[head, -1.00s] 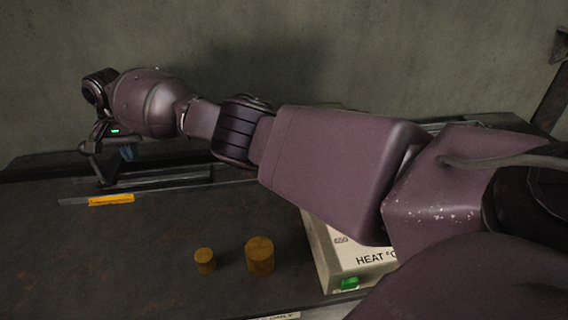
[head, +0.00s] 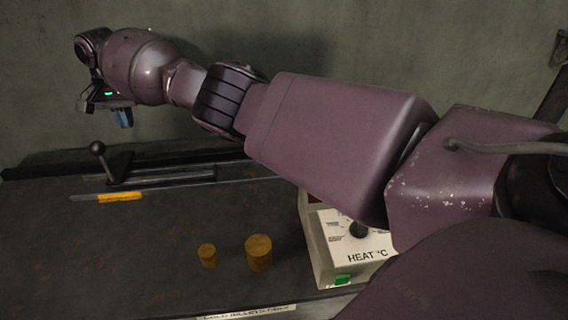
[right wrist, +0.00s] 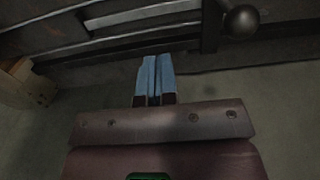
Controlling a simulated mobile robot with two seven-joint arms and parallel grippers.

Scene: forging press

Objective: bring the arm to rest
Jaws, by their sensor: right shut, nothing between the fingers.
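My right arm reaches across the head view from the right. My right gripper (head: 123,118) is at the upper left, raised above the bench and in front of the wall. Its blue fingers are together and empty, and they also show close together in the right wrist view (right wrist: 155,80). Below it is a lever with a round black knob (head: 97,148) on a slide rail; the gripper is apart from it. The knob also shows at the top of the right wrist view (right wrist: 241,20). My left gripper is not in view.
A bench (head: 60,240) holds a small brass-coloured cylinder (head: 208,255) and a larger one (head: 259,252). A white heater box (head: 345,262) with a dial and green switch stands right of them, partly under my arm. A yellow-handled tool (head: 120,197) lies before the rail. The wall (head: 360,40) is behind.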

